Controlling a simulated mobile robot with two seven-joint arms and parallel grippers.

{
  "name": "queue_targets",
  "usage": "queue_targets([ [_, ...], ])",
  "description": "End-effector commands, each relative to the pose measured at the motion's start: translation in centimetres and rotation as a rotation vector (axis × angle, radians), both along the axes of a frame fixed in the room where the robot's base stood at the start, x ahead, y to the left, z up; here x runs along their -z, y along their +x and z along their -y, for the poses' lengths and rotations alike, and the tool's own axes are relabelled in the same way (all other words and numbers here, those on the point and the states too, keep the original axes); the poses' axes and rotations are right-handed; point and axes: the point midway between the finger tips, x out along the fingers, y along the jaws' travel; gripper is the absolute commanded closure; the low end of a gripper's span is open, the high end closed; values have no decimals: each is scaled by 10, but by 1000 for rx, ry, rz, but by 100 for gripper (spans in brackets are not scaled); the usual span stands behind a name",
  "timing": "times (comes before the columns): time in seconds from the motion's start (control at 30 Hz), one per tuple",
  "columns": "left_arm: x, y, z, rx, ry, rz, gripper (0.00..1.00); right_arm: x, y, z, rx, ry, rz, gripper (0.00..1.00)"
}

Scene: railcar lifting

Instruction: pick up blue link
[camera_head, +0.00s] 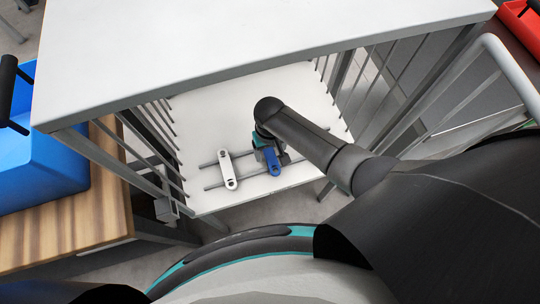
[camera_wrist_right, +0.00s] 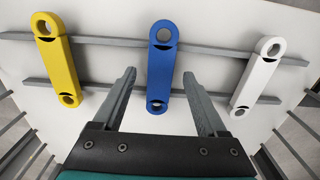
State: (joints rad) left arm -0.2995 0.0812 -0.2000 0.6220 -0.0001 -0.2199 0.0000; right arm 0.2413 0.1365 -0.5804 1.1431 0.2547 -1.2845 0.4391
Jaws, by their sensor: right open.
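The blue link (camera_head: 272,162) lies across two grey rails on the white shelf, and in the right wrist view (camera_wrist_right: 161,65) it shows whole, with a ring at each end. My right gripper (camera_wrist_right: 160,76) is open, with one finger on each side of the blue link in that view. I cannot tell whether the fingers touch it or how high they are above it. In the head view my right gripper (camera_head: 268,146) is at the blue link, and my arm partly hides it. My left gripper is not in view.
A white link (camera_head: 228,170) and a yellow link (camera_wrist_right: 57,60) lie on the same rails (camera_wrist_right: 215,48), one on each side of the blue link. The white top panel (camera_head: 240,40) and side bars of the rack surround the shelf. A blue crate (camera_head: 45,160) stands on a wooden table at left.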

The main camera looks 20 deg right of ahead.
Motion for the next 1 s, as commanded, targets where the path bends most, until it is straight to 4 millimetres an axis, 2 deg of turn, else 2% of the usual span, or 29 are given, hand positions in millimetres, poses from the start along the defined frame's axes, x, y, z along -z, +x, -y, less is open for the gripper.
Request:
queue_targets([
  [0.23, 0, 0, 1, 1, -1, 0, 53, 0, 0, 0, 0, 1, 1, 27],
  [0.87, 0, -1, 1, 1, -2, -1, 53, 0, 0, 0, 0, 0, 0, 98],
  [1.0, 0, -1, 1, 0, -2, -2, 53, 0, 0, 0, 0, 0, 0, 100],
])
